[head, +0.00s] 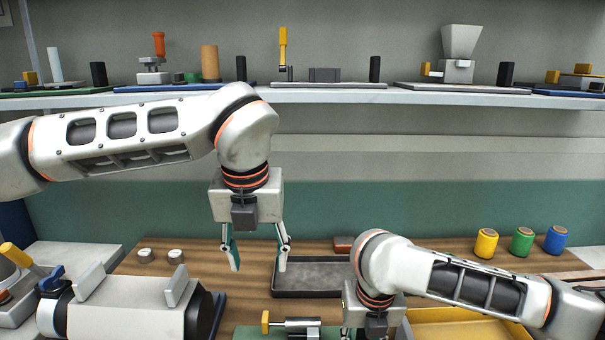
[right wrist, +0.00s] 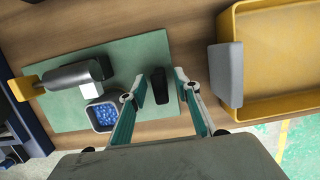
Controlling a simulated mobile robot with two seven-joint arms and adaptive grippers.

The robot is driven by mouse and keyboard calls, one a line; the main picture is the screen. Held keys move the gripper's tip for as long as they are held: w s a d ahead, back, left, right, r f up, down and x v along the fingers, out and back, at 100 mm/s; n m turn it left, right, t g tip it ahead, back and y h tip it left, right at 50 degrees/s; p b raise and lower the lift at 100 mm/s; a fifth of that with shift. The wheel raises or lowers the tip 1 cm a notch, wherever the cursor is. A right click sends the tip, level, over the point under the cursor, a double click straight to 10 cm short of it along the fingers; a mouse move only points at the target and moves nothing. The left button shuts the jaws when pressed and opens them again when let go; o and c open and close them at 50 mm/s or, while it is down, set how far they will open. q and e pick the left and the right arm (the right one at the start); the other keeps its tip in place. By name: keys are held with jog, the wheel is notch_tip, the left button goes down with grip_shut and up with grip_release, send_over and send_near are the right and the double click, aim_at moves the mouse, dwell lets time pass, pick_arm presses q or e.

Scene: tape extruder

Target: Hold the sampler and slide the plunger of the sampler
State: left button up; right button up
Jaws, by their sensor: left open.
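The sampler looks to be the grey cylinder (head: 303,322) with a yellow end knob (head: 265,322) at the bottom of the head view. In the right wrist view its grey barrel (right wrist: 75,76) and yellow T-shaped plunger end (right wrist: 22,88) lie over a green base plate (right wrist: 130,55). My left gripper (head: 258,268) is open and empty, pointing down above the table behind the sampler. My right gripper (right wrist: 164,82) has its fingers apart, with a black upright piece (right wrist: 159,87) on the plate showing between them. I cannot tell whether they touch it.
A square cup of blue pellets (right wrist: 104,115) sits beside the barrel. A yellow bin (head: 460,325) stands to the right. A dark tray (head: 310,292) lies behind the sampler. A large white machine (head: 120,308) fills the left. Yellow, green and blue spools stand back right.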

pick_arm(q)
notch_tip(320, 180, up, 17)
jog(key=s+t+p, duration=0.1)
jog(key=p, duration=0.9)
jog(key=shift+s+p, duration=0.35)
jog(key=shift+p, duration=0.05)
pick_arm(e)
jog(key=w+v, duration=0.2)
jog(key=v, duration=1.8)
jog(key=shift+r, duration=0.15)
